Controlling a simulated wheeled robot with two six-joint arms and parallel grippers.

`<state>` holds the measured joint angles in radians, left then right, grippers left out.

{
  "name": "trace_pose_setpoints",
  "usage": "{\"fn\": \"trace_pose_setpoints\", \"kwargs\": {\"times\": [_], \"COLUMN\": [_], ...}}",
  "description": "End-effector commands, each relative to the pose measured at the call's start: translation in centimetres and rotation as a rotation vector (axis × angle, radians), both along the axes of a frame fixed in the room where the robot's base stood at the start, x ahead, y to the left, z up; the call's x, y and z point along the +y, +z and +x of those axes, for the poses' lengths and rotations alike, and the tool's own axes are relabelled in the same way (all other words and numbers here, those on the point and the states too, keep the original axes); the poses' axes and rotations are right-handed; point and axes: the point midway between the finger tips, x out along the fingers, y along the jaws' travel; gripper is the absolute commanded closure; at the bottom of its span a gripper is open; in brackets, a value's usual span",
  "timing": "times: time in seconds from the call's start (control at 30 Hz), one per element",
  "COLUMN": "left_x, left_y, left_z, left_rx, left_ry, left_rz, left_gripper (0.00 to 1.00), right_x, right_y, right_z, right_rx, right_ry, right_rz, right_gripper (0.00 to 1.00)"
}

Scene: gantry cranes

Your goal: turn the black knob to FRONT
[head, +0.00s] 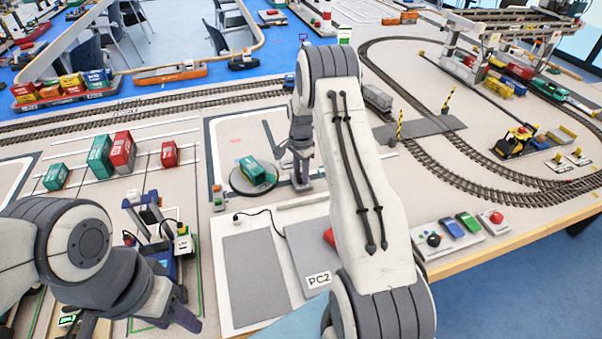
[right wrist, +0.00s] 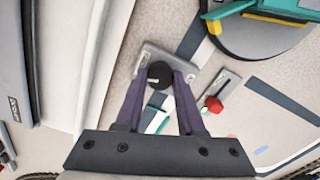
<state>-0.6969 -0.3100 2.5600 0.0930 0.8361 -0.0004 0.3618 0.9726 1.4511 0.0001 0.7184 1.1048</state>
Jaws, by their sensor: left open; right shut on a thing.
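The black knob (right wrist: 160,74) sits on a small grey plate (right wrist: 196,54) in the right wrist view. A short white mark shows on its top, but I cannot read any position label. My right gripper (right wrist: 158,78) has its purple fingers closed on either side of the knob. In the head view my right gripper (head: 302,177) reaches down beside the round turntable, and the knob cannot be made out there. My left gripper (head: 136,322) is open at the lower left, near a small blue crane, with nothing seen between its fingers.
A turntable (head: 236,187) carrying a green block is close to my right gripper. A red-handled lever (right wrist: 213,104) sits beside the knob's plate. A control box (head: 462,234) with buttons is at the front right. Containers (head: 122,152) stand on the left.

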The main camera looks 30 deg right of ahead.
Motion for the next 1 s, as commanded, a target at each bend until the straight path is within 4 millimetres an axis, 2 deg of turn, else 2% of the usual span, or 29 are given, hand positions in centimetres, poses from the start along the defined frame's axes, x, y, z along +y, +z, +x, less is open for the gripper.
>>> {"fn": "trace_pose_setpoints", "kwargs": {"times": [0.2, 0.5, 1.0], "left_x": [0.0, 0.0, 0.0], "left_y": [0.07, 0.09, 0.1], "left_z": [-0.01, -0.01, -0.01], "left_rx": [0.0, 0.0, 0.0], "left_ry": [0.0, 0.0, 0.0], "left_rz": [0.0, 0.0, 0.0], "left_gripper": [0.5, 0.5, 0.5], "right_x": [-0.04, -0.05, -0.04], "right_y": [0.16, 0.17, 0.18], "right_z": [0.13, 0.15, 0.16], "right_rx": [-0.004, -0.004, -0.005], "right_ry": [-0.171, -0.322, -0.376], "right_rz": [-0.002, -0.002, -0.001], "right_gripper": [1.0, 1.0, 1.0]}}
